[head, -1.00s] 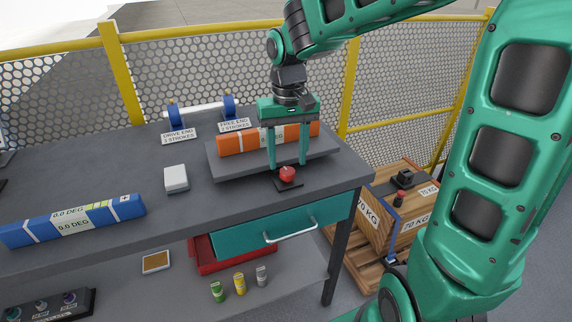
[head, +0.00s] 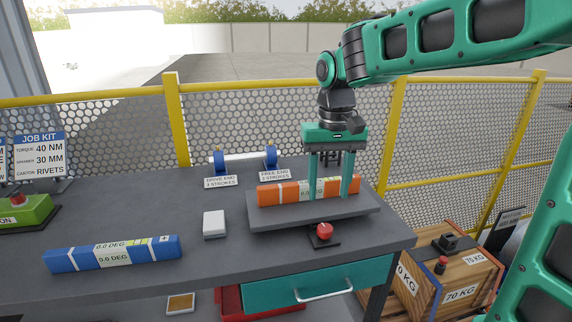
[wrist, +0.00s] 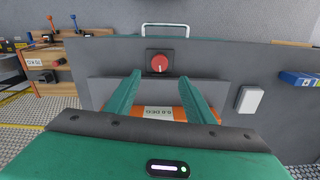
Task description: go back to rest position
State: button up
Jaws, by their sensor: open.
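My gripper (head: 328,196) is open, with its two teal fingers pointing down over the grey raised plate (head: 262,224) on the workbench. An orange level (head: 270,194) lies on that plate, behind or between the fingers; the head view does not settle which. In the wrist view the level (wrist: 150,112) shows between the fingers, partly hidden by my gripper body. The fingers do not appear closed on it. A red button (head: 324,231) on a dark base stands in front of the plate, near the bench's front edge.
A blue level (head: 112,254), a white block (head: 214,224) and a blue-ended roller (head: 245,158) are on the bench (head: 150,215). A green switch box (head: 22,212) is at far left. Yellow-railed fencing (head: 240,128) runs behind. Wooden crates (head: 452,275) stand right, below bench height.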

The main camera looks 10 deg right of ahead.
jog(key=s+d+f+m, duration=0.2)
jog(key=s+d+f, duration=0.2)
jog(key=s+d, duration=0.4)
jog(key=s+d+f+m, duration=0.3)
jog(key=s+d, duration=0.6)
jog(key=s, duration=0.7)
notch_tip(320, 180, down, 2)
jog(key=shift+s+d, duration=0.2)
jog(key=shift+d, duration=0.1)
jog(key=shift+w+f, duration=0.25)
jog(key=shift+w, duration=0.4)
